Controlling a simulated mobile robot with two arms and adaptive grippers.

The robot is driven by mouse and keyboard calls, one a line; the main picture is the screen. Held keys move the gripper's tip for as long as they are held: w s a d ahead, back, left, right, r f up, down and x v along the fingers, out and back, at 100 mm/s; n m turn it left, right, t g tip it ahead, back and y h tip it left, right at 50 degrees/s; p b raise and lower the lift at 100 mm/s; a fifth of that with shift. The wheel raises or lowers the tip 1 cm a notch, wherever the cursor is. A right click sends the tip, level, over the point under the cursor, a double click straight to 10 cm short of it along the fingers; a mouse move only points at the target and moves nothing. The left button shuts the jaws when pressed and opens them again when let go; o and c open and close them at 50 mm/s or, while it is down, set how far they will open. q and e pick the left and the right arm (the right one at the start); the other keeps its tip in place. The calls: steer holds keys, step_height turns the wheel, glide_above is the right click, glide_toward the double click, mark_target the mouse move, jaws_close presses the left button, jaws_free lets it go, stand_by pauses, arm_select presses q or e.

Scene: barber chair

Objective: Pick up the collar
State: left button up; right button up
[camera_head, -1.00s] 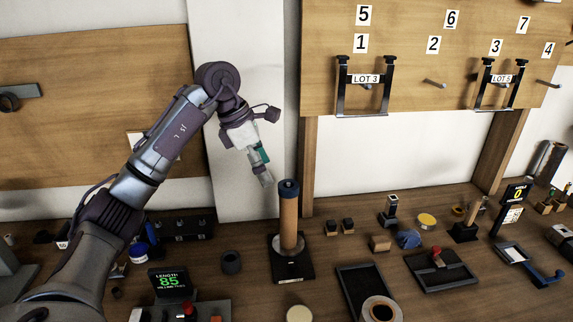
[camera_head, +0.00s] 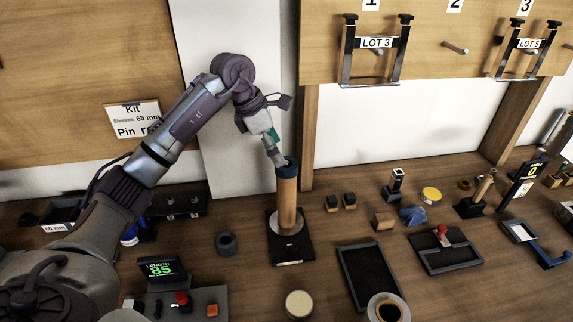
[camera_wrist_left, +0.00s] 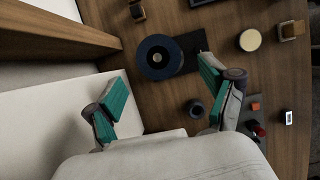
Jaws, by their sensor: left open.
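A dark blue ring-shaped collar (camera_head: 287,168) sits at the top of an upright wooden post (camera_head: 287,203). In the left wrist view the collar (camera_wrist_left: 160,57) is seen from above, ahead of the fingers. The post stands on a black base (camera_head: 286,249). My left gripper (camera_head: 277,160) is just above and to the left of the post top in the head view, pointing down. It is open and empty; its green-padded fingers (camera_wrist_left: 168,95) are wide apart in the wrist view. Contact with the collar cannot be told. My right gripper is not in view.
A separate dark ring (camera_head: 226,243) lies on the bench left of the post. A length display (camera_head: 161,269) stands front left. Black trays (camera_head: 370,276), small blocks (camera_head: 383,222) and a cup (camera_head: 388,308) lie to the right. A wall panel is behind.

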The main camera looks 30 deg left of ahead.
mark_target(286, 168)
arm_select(q)
steer(key=shift+d+f, duration=0.1)
steer(key=shift+f, duration=0.15)
steer(key=p+x, duration=0.2)
steer(key=x, duration=0.1)
steer(key=shift+w+d+f, duration=0.15)
steer(key=shift+d, duration=0.05)
steer(key=shift+w+f, duration=0.25)
steer(key=shift+f, duration=0.35)
steer(key=c, duration=1.2)
